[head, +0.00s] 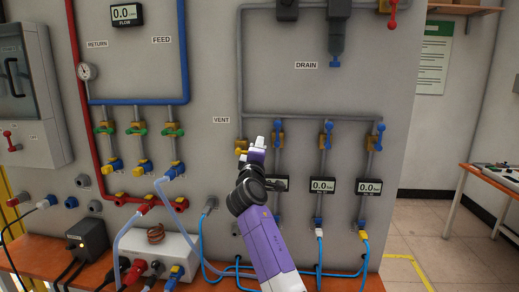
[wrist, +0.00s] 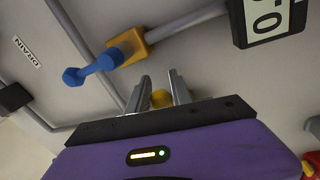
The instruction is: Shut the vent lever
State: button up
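The VENT label (head: 221,120) is on the grey panel in the head view. Just right of and below it, a yellow valve part (head: 241,145) sits at the foot of a grey pipe, beside my gripper (head: 257,144). My gripper also shows in the wrist view (wrist: 163,90), with its two fingers apart. A rounded yellow part (wrist: 162,98) shows between the fingers, partly hidden by the gripper body. I cannot tell whether the fingers touch it, and the vent lever's handle is not clear. A blue lever on a yellow valve (wrist: 92,70) is close by, apart from the fingers.
More blue levers (head: 327,134) stand in a row to the right, above small displays (head: 322,186). Green-handled valves (head: 139,130) are to the left. Blue hoses and an orange bench (head: 340,284) lie below. A grey pipe (wrist: 85,45) crosses the panel near the gripper.

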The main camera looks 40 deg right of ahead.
jog(key=o, duration=0.3)
jog(key=shift+a+r, duration=0.1)
jog(key=shift+b+v, duration=1)
jog(key=shift+v, duration=2.85)
